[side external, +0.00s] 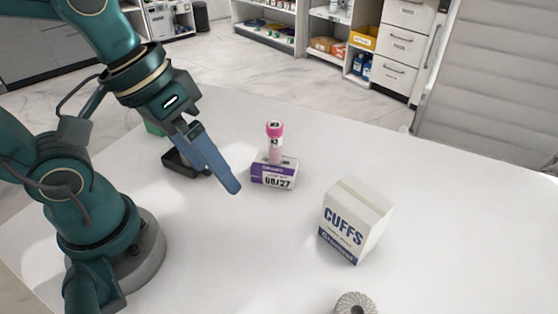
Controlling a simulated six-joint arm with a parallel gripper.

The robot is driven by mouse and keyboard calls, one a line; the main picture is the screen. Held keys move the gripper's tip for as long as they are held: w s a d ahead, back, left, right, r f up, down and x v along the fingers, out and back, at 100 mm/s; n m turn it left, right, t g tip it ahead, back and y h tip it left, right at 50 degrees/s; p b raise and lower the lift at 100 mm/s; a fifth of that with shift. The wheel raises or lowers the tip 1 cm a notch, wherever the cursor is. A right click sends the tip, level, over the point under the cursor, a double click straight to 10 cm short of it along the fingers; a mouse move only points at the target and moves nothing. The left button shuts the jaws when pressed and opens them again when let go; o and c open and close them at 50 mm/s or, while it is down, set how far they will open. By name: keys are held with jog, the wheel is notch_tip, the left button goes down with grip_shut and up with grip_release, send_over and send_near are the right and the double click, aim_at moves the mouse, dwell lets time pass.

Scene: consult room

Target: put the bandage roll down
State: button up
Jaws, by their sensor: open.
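A grey-beige ribbed roll (355,304), which looks like the bandage roll, is on the white table at the bottom edge of the side external view, partly cut off by the frame. My gripper (233,187) is open, pointing down and to the right, left of the purple-and-white box. It is well apart from the roll, which lies lower and to the right in the picture. One blue-grey finger shows clearly; the other is hard to make out. I see nothing held between the fingers.
A purple-and-white box (273,174) stands just right of my gripper, with a pink-topped cylinder (275,143) on or behind it. A white CUFFS box (355,220) stands further right. A black object (180,162) is behind my gripper. The table's (450,240) right side is clear.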

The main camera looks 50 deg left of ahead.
jog(key=a, duration=0.1)
jog(key=a+t+y, duration=0.1)
jog(key=a+r+m+t+y, duration=0.1)
jog(key=a, duration=0.1)
jog(key=shift+w+r, duration=0.1)
jog(key=shift+w, duration=0.15)
dwell(0.9)
